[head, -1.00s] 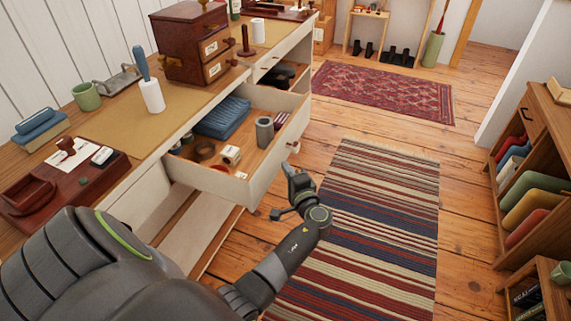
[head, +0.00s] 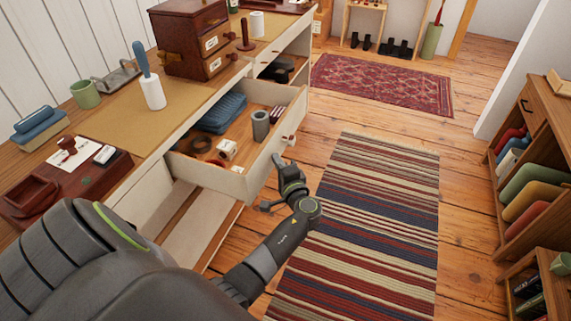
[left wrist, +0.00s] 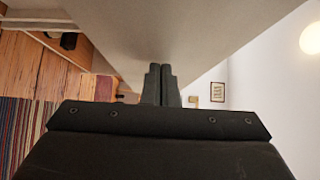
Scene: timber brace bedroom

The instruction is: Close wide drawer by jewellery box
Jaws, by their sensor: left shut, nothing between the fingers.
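The wide drawer (head: 256,180) is pulled out from the long pale dresser, its front facing the floor on the right. It holds a blue folded cloth (head: 222,113), a grey cylinder (head: 260,126) and small items. The dark brown jewellery box (head: 182,62) stands on the dresser top behind it. My left gripper (head: 279,161) is shut and empty, with its fingertips at the outer face of the drawer front; I cannot tell whether they touch. In the left wrist view the closed fingers (left wrist: 160,84) point along a pale surface. My right gripper is out of view.
A white bottle with a blue handle (head: 150,84), a green mug (head: 85,94) and a red-brown tray (head: 70,178) stand on the dresser top. A striped rug (head: 375,210) covers open floor. A shelf unit (head: 536,110) stands on the right.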

